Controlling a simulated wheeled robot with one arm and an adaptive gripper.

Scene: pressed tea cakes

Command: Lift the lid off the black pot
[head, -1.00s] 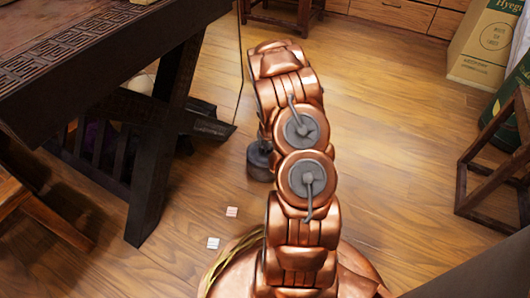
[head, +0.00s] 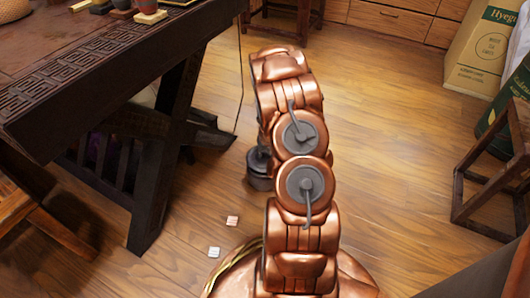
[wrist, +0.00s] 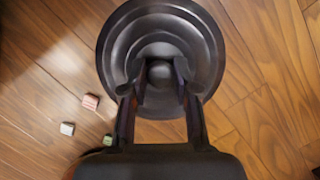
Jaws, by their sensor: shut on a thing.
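In the wrist view the black pot's round dark lid (wrist: 160,30) shows from above, with ring-like steps and a round knob (wrist: 160,73) at its middle. My gripper (wrist: 160,88) is shut on the knob, one finger on each side. In the head view the black pot (head: 261,180) stands on the floor, left of my copper arm and partly hidden by it. My gripper is mostly hidden behind the arm there. I cannot tell whether there is a gap between lid and pot.
A carved dark table (head: 75,70) with small items on top stands at the left. Small pink (head: 232,221) and white (head: 214,252) blocks lie on the floor near my base. A wooden stool (head: 485,190) and a cardboard box (head: 482,50) stand at the right. The middle floor is clear.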

